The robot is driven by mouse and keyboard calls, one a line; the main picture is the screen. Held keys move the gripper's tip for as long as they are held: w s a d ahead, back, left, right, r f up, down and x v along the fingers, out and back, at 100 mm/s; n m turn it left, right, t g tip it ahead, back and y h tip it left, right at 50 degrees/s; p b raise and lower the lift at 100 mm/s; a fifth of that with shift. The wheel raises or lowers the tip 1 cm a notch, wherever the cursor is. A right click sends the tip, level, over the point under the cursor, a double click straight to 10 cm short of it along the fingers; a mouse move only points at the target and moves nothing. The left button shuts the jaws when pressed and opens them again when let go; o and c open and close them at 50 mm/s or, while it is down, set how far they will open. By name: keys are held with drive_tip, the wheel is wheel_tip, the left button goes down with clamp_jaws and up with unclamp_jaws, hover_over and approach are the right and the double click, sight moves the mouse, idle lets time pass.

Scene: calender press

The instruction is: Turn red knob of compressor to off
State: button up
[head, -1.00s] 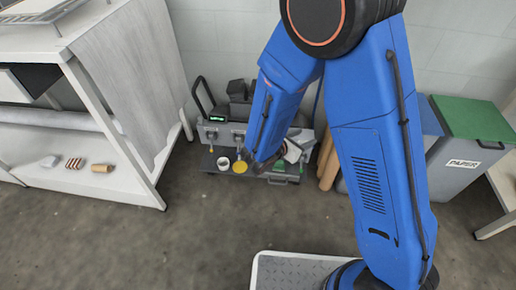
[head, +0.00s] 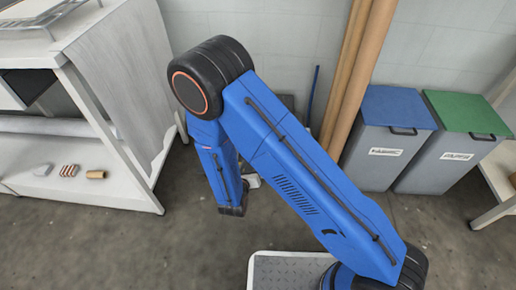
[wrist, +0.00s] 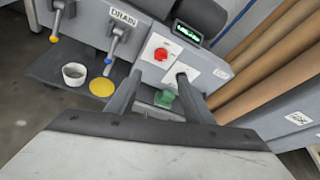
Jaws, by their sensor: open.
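The red knob (wrist: 161,54) sits on a white plate on the grey front panel of the compressor (wrist: 98,28) in the wrist view. Its pointing direction is too small to tell. My gripper (wrist: 158,76) is open and empty, with its two fingers spread toward the panel. The knob shows just above and between the fingertips, and no contact shows. The right fingertip overlaps a second white plate. In the head view my arm hides the knob, most of the compressor and my fingers.
A white cup (wrist: 75,72) and a yellow disc (wrist: 102,87) rest on the shelf below. A green item (wrist: 164,98) shows between my fingers. Brown tubes (head: 357,70) and bins (head: 389,145) stand right.

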drive_tip(key=x, duration=1.5)
drive_tip(key=shift+w, duration=0.15)
drive_tip(key=shift+d, duration=0.1)
drive_tip(key=c, duration=1)
drive_tip(key=shift+c, duration=0.2)
